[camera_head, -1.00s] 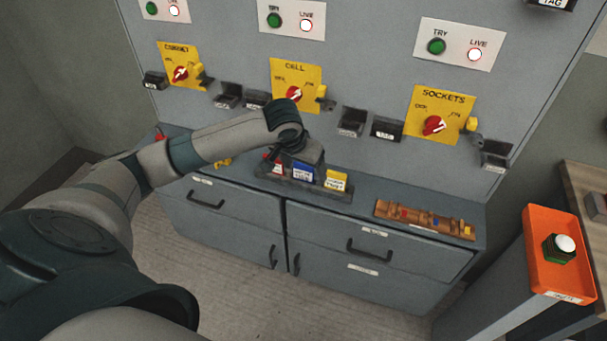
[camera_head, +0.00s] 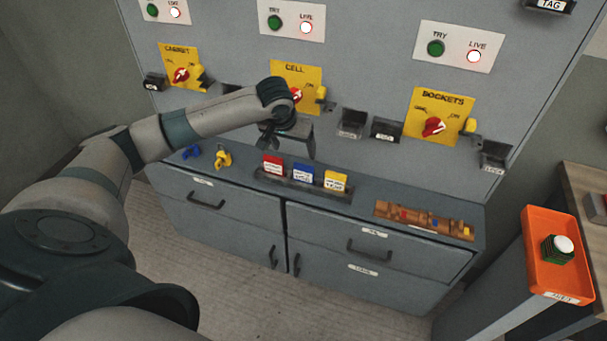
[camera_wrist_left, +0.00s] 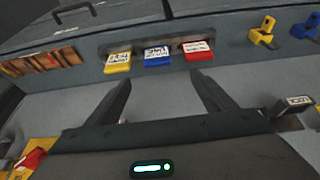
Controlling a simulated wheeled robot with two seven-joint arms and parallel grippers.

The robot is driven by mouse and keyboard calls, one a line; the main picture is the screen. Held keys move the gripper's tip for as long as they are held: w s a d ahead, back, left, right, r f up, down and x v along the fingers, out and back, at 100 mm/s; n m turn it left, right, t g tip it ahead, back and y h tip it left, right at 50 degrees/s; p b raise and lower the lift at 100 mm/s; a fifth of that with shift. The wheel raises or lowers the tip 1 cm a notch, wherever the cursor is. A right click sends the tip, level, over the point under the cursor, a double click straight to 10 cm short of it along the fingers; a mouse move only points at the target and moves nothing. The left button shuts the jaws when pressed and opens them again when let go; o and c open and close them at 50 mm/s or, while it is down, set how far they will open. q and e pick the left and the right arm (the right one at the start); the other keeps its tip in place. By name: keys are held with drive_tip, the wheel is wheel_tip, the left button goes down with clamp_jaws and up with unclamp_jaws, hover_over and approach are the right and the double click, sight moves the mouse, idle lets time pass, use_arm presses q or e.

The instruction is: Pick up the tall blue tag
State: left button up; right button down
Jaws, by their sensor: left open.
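The blue tag (camera_head: 303,174) stands in a dark rack (camera_head: 274,182) on the grey cabinet top, between a red tag (camera_head: 272,165) and a yellow tag (camera_head: 335,181). It also shows in the left wrist view (camera_wrist_left: 157,55), upper middle, with a white label. My left gripper (camera_head: 287,145) hangs above and behind the rack, close to the panel. In the wrist view its two fingers (camera_wrist_left: 165,90) are spread and empty, apart from the tags, with the blue tag beyond the gap. My right gripper is not in view.
A blue padlock-like piece (camera_head: 191,152) and a yellow one (camera_head: 222,158) lie left of the rack. A brown wooden strip (camera_head: 424,219) lies to the right. Small black holders (camera_head: 385,129) and yellow switch plates (camera_head: 434,115) project from the panel. An orange tray (camera_head: 540,226) stands far right.

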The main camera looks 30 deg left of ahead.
use_arm(q)
drive_tip(key=p, duration=0.2)
hover_over(303, 165)
drive_tip(key=s, duration=0.3)
wheel_tip(303, 165, down, 8)
drive_tip(key=shift+w+f, duration=0.1)
drive_tip(key=shift+f, duration=0.35)
drive_tip(key=shift+w, duration=0.1)
drive_tip(key=shift+w+d+f+p, duration=0.15)
drive_tip(key=shift+w+f+p, duration=0.4)
drive_tip(key=shift+f, duration=0.15)
drive_tip(key=shift+p+x, duration=0.3)
drive_tip(key=shift+x, duration=1.45)
drive_tip(key=shift+w+d, duration=0.1)
